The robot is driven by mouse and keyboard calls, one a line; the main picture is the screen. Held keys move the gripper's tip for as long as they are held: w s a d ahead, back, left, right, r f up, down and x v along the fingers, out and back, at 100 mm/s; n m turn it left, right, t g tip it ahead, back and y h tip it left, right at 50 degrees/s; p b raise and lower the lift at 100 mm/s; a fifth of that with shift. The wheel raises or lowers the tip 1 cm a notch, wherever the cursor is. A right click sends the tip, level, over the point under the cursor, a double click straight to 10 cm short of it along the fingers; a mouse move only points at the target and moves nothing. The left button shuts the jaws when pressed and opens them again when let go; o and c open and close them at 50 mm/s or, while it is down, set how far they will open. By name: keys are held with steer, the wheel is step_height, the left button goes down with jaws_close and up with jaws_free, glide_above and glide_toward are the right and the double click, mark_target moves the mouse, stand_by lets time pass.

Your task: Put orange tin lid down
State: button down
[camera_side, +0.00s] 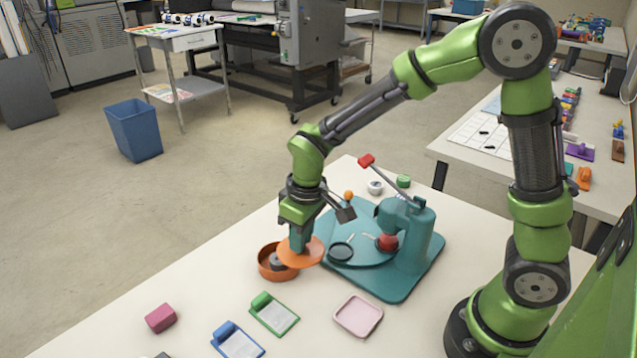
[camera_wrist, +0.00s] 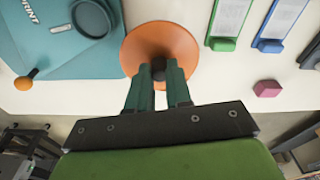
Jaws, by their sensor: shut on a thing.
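The orange tin lid (camera_side: 308,257) is a shallow disc held in my gripper (camera_side: 297,246). In the wrist view the lid (camera_wrist: 150,40) has a dark knob, and my gripper's green fingers (camera_wrist: 158,75) are shut on that knob. In the side view the lid overlaps the right part of an open round orange tin (camera_side: 268,272). A grey thing shows inside the tin. I cannot tell whether the lid touches the tin or the table. The tin does not show in the wrist view.
A teal press (camera_side: 405,280) with a red-ended lever stands right of the lid. Green (camera_side: 274,313) and blue (camera_side: 238,341) clipboard-like pieces, a pink tray (camera_side: 358,315) and a magenta block (camera_side: 160,318) lie in front on the white table (camera_side: 200,290). Bare table separates them.

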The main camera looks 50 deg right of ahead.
steer(key=s+d+r, duration=0.1)
steer(key=s+d, duration=0.1)
steer(key=s, duration=0.8)
steer(key=w+a+f+m, duration=0.1)
steer(key=f, duration=0.1)
steer(key=w+a+f+m, duration=0.1)
steer(key=w+f+m, duration=0.1)
steer(key=f, duration=0.1)
steer(key=w+a+f+m, duration=0.1)
steer(key=f, duration=0.2)
steer(key=shift+w+a+f, duration=0.15)
steer(key=shift+w+a, duration=0.05)
steer(key=shift+w, duration=0.05)
steer(key=c, duration=1)
jaws_free()
steer(key=shift+f, duration=0.15)
steer(key=shift+c, duration=0.2)
